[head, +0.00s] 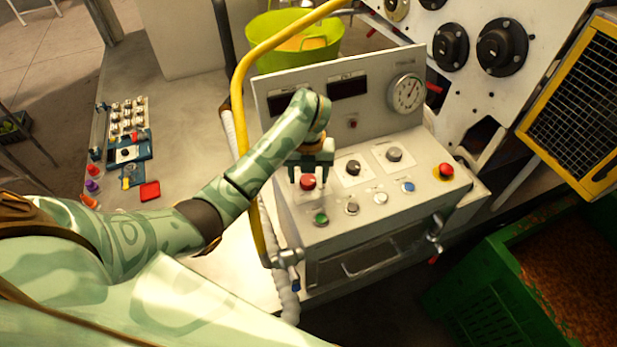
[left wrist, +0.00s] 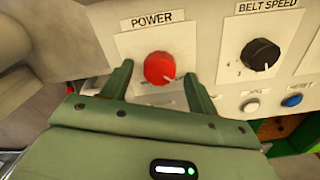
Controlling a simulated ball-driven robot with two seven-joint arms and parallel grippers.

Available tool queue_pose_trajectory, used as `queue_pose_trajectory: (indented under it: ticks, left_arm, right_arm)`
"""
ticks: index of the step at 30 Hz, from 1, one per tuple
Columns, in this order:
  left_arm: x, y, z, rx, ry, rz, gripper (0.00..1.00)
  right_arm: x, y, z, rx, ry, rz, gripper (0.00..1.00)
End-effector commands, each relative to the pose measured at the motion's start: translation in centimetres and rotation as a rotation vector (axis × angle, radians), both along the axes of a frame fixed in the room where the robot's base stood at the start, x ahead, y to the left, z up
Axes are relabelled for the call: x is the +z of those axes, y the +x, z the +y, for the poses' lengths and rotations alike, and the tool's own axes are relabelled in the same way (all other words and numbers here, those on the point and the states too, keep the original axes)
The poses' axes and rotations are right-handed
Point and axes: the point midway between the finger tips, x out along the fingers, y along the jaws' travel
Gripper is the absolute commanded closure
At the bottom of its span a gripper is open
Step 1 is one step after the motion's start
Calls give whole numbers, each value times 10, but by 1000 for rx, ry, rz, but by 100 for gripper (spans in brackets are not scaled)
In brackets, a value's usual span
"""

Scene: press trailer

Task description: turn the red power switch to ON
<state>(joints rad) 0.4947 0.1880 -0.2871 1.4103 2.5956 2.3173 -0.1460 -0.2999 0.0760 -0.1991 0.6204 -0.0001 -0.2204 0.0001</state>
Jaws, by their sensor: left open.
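The red power switch (head: 308,182) is a round knob on the sloped front of the grey control box (head: 330,228). In the left wrist view the red switch (left wrist: 159,67) sits under a POWER label, and its pale pointer mark points to the lower right. My left gripper (head: 309,183) is open, with one finger on each side of the switch. In the left wrist view its fingers (left wrist: 160,82) flank the knob with gaps, so I see no grip on it. My right gripper is in neither view.
A black BELT SPEED knob (left wrist: 260,54) is right of the switch. A green button (head: 321,219), a blue button (head: 408,187) and a red emergency knob (head: 446,170) share the panel. A yellow pipe (head: 239,110) runs along the box's left side. A green crate (head: 490,300) stands at right.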

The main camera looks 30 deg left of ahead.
Motion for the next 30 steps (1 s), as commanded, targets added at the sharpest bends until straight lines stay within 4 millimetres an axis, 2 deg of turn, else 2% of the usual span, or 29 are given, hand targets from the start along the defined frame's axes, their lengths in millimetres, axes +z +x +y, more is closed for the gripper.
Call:
queue_pose_trajectory:
  ticks: [3, 11, 15, 16, 23, 30]
  left_arm:
    - [-6, 0, 0, 0, -1, 0, 41]
    - [-7, 0, 0, 0, 0, -1, 41]
    - [-7, 0, 0, 0, 0, -1, 80]
    - [-7, 0, 0, 0, 0, -1, 85]
    - [-6, 0, -1, -8, -2, 0, 85]
    - [-4, 0, -1, -87, -3, 1, 85]
  right_arm:
    - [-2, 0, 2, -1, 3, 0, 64]
    - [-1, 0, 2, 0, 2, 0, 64]
    - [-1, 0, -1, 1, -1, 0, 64]
    - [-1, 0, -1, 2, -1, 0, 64]
    - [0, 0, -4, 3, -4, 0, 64]
    - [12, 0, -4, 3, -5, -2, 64]
